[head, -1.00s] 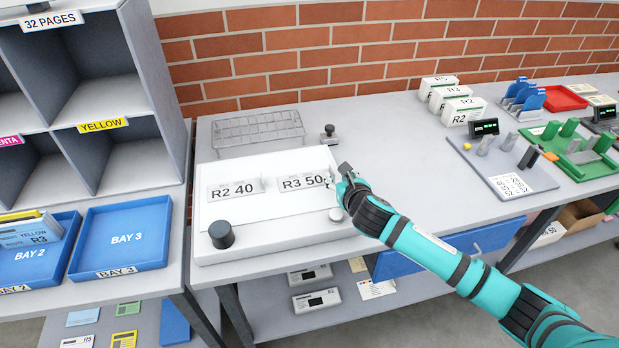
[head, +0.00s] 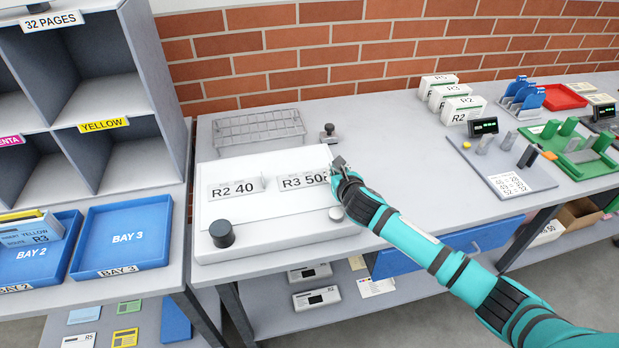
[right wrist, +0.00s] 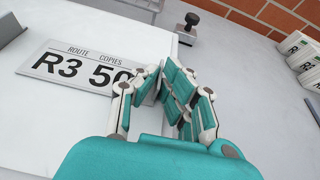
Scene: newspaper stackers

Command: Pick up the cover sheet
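Two white route cards lie flat on the white slanted board (head: 285,220), each with a small upright tab at its right end. The left card (head: 232,189) reads R2 40. The right card (head: 300,181) reads R3 50 and also shows in the right wrist view (right wrist: 75,68). Which one is the cover sheet is not marked. My right gripper (head: 336,168) is at the right end of the R3 card. In the right wrist view its fingertips (right wrist: 160,76) come together around the tab, which they partly hide. The card still lies on the board. My left gripper is out of view.
A dark knob (head: 221,234) stands at the board's front left. A wire rack (head: 258,128) and a small stamp (head: 329,134) stand behind it. White boxes (head: 458,110) and a grey fixture (head: 512,165) are to the right. Blue trays (head: 121,236) are at left.

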